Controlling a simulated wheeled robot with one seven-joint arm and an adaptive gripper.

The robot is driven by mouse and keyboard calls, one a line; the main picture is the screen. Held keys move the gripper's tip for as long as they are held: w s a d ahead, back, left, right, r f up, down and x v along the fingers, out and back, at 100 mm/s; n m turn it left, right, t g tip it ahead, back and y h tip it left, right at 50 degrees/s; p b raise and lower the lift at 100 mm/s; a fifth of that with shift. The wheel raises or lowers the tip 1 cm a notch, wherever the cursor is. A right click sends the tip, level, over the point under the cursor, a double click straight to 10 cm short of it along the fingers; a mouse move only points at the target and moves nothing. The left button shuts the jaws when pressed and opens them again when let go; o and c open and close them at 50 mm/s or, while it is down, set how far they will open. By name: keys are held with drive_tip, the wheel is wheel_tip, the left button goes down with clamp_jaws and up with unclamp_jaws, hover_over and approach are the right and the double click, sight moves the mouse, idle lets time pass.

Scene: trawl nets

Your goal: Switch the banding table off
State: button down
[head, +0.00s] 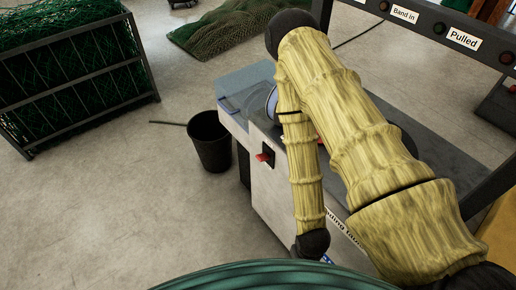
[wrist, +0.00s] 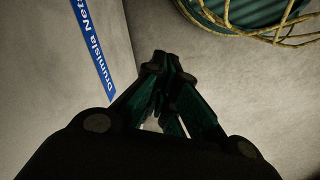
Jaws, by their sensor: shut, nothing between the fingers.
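The banding table (head: 270,195) stands in the middle of the head view, with a grey top and a pale front panel. A red switch on a dark plate (head: 264,157) sits on that panel, left of my forearm; its on or off position is too small to tell. My forearm hangs down in front of the table and hides part of the panel and its lettering. My gripper (wrist: 166,66) is shut and empty in the wrist view, beside a pale panel (wrist: 60,75) with a blue "Drumisla Nets" label (wrist: 88,45). Its fingers do not show in the head view.
A black bucket (head: 209,142) stands on the floor left of the table. A caged heap of green net (head: 75,75) is at the far left. A dark frame with signs (head: 450,30) rises behind the table. A green round thing with yellow rope (wrist: 240,15) shows in the wrist view.

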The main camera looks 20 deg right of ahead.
drive_tip(key=w+a+m+t, duration=0.2)
drive_tip(key=w+a+t, duration=0.1)
drive_tip(key=w, duration=0.8)
drive_tip(key=m+h+b, duration=0.2)
drive_tip(key=m+h, duration=0.8)
drive_tip(key=m, duration=0.1)
approach(263, 157)
wheel_tip(263, 157, up, 4)
drive_tip(key=a, duration=0.1)
drive_tip(key=shift+s+a+r, duration=0.2)
drive_tip(key=shift+a+r, duration=0.05)
drive_tip(key=shift+r, duration=0.05)
drive_tip(key=p+x, duration=0.1)
drive_tip(key=x, duration=0.9)
drive_tip(key=shift+w+p, duration=0.2)
drive_tip(key=shift+p, duration=0.2)
drive_tip(key=shift+s, duration=0.1)
